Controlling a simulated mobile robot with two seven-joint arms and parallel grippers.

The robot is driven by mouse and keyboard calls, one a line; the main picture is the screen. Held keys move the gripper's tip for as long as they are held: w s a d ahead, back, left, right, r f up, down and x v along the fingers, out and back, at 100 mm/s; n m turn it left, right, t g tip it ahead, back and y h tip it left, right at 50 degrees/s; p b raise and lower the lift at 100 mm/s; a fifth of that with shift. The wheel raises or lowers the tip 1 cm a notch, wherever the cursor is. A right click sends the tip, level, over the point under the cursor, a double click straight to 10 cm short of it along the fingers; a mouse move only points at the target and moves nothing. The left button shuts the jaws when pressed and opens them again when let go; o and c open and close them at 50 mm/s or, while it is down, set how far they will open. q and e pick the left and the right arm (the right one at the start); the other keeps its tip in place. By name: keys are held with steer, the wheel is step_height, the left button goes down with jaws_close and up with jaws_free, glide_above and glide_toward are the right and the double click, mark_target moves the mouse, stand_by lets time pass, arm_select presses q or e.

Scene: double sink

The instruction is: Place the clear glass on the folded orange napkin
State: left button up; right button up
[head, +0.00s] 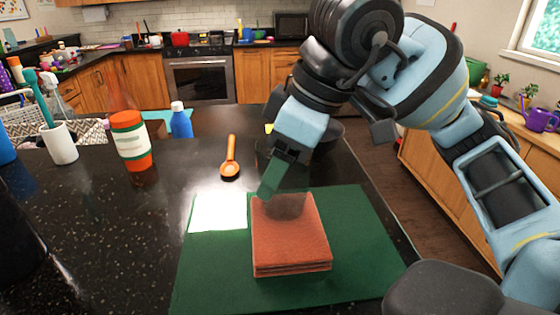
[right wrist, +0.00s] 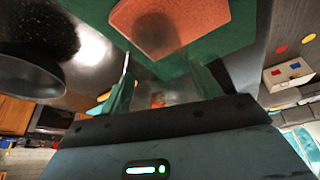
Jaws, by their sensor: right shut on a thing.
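The folded orange napkin (head: 291,245) lies as a thick stack on the green mat (head: 350,235). It also shows at the top of the right wrist view (right wrist: 190,22). My right gripper (head: 272,182) is above the napkin's far edge, shut on the clear glass (head: 287,205). The glass shows only as a faint dark see-through patch over the far part of the napkin; I cannot tell whether it touches the cloth. In the right wrist view the two green fingers (right wrist: 160,85) stand apart, and the glass between them is hard to make out. My left gripper is not in view.
An orange spoon (head: 230,158) lies beyond the mat. An orange-capped bottle (head: 131,140), a white cup (head: 60,143) and a blue bottle (head: 181,120) stand to the left. A dark pan (right wrist: 30,72) shows in the right wrist view. The black counter's left front is mostly clear.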

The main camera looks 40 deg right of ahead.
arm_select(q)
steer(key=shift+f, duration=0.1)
arm_select(e)
steer(key=shift+f, duration=0.1)
steer(key=shift+f, duration=0.15)
steer(key=o, duration=0.8)
steer(key=shift+o, duration=1.2)
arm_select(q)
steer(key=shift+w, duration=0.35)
arm_select(e)
steer(key=shift+o, duration=0.4)
